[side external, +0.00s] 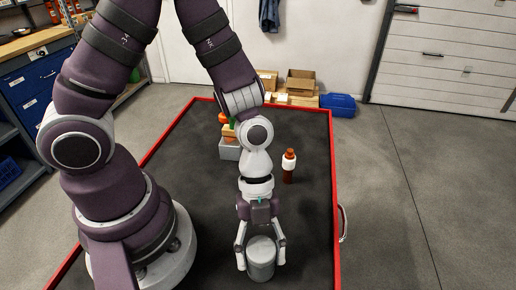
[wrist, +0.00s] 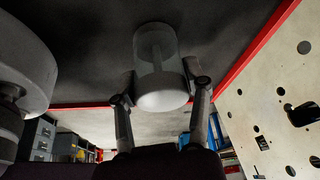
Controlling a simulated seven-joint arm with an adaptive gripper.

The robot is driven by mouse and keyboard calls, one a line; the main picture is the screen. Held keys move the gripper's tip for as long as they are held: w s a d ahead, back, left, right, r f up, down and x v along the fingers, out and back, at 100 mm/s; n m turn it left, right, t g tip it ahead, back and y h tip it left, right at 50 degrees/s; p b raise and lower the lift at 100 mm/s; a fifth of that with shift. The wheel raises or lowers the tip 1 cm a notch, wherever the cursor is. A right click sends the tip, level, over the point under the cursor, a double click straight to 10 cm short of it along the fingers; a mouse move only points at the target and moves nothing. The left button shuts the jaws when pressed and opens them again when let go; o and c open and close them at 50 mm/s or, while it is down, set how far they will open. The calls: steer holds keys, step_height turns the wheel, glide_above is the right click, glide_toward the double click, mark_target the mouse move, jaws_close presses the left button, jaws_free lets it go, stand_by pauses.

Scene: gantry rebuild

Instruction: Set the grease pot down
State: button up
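The grease pot is a grey cylinder (side external: 261,262) with a paler round top, near the front of the dark table in the side external view. In the wrist view the pot (wrist: 158,50) is upper centre, its pale round end (wrist: 163,100) facing the camera. My gripper (side external: 261,257) points down over it, one finger on each side. In the wrist view the fingertips (wrist: 160,75) meet the pot's sides, so the gripper looks shut on it. The pot looks upright. I cannot tell whether its base touches the table.
The dark table top (side external: 195,215) has a red rim. A brown bottle with a white band (side external: 289,166) stands farther back, right of my arm. A grey bin with orange and green items (side external: 229,150) is behind my arm. Table around the pot is clear.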

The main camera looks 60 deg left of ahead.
steer(key=o, duration=0.4)
steer(key=shift+c, duration=0.2)
steer(key=w+a+r+n+t+y, duration=0.1)
steer(key=a+r+n+t+y, duration=0.1)
steer(key=a+r+n, duration=0.4)
steer(key=w+a+r+n+t+y, duration=0.1)
steer(key=a+r+n+t, duration=0.4)
steer(key=r+n, duration=0.7)
steer(key=a+n+y, duration=0.1)
steer(key=a+n, duration=0.1)
steer(key=n, duration=0.3)
steer(key=shift+t, duration=0.3)
